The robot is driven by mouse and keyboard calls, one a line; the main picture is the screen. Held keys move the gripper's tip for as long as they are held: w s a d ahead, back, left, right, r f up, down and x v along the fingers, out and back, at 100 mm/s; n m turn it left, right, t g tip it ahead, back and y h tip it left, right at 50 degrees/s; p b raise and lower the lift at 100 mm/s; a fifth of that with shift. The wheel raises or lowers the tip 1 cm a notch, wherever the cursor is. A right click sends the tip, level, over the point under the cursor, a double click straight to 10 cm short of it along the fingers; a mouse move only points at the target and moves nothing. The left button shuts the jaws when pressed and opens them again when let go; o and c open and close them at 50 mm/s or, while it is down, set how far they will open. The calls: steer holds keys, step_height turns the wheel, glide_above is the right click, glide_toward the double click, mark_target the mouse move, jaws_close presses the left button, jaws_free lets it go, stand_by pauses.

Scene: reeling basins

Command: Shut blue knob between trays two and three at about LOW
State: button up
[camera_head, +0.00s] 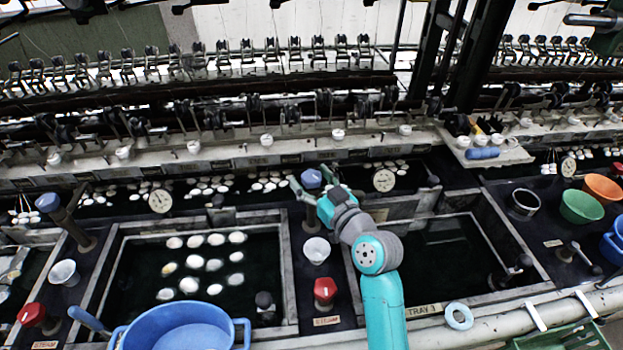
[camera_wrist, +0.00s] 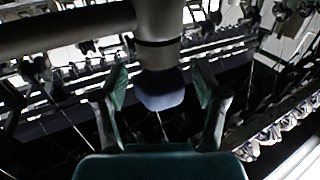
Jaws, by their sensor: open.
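The blue knob (camera_head: 312,179) tops a dark post on the divider between the left tray with cocoons (camera_head: 288,270) and the right tray labelled TRAY 3 (camera_head: 478,225). My gripper (camera_head: 309,182) is open around the knob, with one finger on each side. In the wrist view the blue knob (camera_wrist: 161,90) sits between the two green-padded fingers of my gripper (camera_wrist: 160,88), with gaps visible at both sides. A grey pipe or post joins the knob there. The knob's setting marks, including LOW, cannot be read. My wrist hides part of the post.
A red knob (camera_head: 325,290) labelled STEAM and a white cup (camera_head: 316,250) stand on the same divider. A dial gauge (camera_head: 384,180) is close to the right of my gripper. A blue basin (camera_head: 182,335) is at the front. Another blue knob (camera_head: 47,202) stands far left.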

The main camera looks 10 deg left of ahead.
steer(key=c, duration=1.2)
steer(key=shift+o, duration=0.2)
steer(key=shift+m+t+h, duration=0.4)
steer(key=shift+h, duration=0.1)
steer(key=shift+a+m+t+h, duration=0.1)
steer(key=shift+m+t+h, duration=0.75)
steer(key=shift+h, duration=0.45)
steer(key=shift+m+t+h, duration=0.55)
steer(key=shift+m+h, duration=0.5)
steer(key=shift+h, duration=0.25)
steer(key=shift+m+t+h, duration=0.4)
steer(key=shift+m+h, duration=1)
steer(key=shift+h, duration=0.8)
steer(key=shift+m+h, duration=0.4)
steer(key=shift+h, duration=0.2)
steer(key=shift+f, duration=0.1)
